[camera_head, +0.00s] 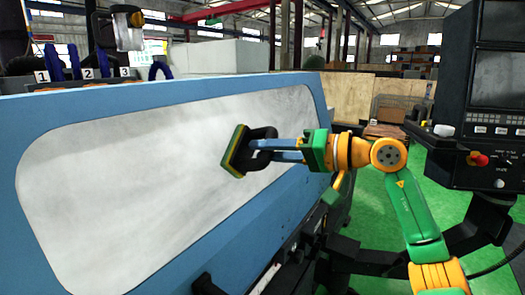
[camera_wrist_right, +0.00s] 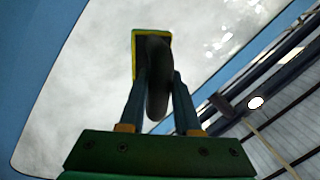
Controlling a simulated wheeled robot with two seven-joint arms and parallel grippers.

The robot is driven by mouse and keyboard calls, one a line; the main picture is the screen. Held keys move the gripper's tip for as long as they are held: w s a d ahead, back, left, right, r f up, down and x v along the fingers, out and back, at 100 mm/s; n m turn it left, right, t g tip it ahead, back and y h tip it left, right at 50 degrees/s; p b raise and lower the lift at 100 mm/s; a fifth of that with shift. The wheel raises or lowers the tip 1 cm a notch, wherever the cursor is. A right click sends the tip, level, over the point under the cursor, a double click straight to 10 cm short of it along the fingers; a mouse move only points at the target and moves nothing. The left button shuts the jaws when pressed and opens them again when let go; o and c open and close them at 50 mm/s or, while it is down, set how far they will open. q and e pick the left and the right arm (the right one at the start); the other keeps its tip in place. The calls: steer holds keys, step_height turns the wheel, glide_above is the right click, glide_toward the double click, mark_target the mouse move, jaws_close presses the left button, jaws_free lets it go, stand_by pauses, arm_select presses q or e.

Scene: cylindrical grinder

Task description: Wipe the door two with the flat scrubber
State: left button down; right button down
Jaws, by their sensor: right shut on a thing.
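The door (camera_head: 150,150) is a large tilted blue-framed panel with a grey, smudged window, filling the left and middle of the head view. The flat scrubber (camera_head: 236,151) has a yellow and green pad and a black handle. My right gripper (camera_head: 268,150) is shut on the black handle. The pad faces the window, near its right part; I cannot tell whether it touches. In the right wrist view the scrubber (camera_wrist_right: 155,75) sits between the fingers of my right gripper (camera_wrist_right: 157,85), with the window behind. My left gripper is not in view.
A dark control console (camera_head: 490,90) with a red knob stands at the right. Number tags 1, 2 and 3 (camera_head: 88,73) stand beside blue loops behind the door's top edge. Green floor (camera_head: 375,210) shows below my right arm. Dark machine parts lie along the door's lower edge.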

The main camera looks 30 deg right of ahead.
mark_target(259, 159)
steer(key=shift+w+d+f, duration=0.15)
steer(key=shift+d, duration=0.25)
steer(key=shift+s+a+b, duration=0.35)
steer(key=shift+s+a, duration=0.15)
steer(key=shift+a, duration=0.25)
steer(key=shift+s+a+b, duration=0.3)
steer(key=shift+s+a, duration=0.15)
steer(key=shift+a, duration=0.25)
steer(key=shift+s+a+b, duration=0.35)
steer(key=shift+s+a, duration=0.15)
steer(key=shift+a, duration=0.25)
steer(key=s, duration=0.1)
steer(key=s+d+r, duration=0.1)
steer(key=s+r+b, duration=0.1)
steer(key=s, duration=0.1)
steer(key=shift+s+d, duration=0.1)
steer(key=shift+d, duration=0.2)
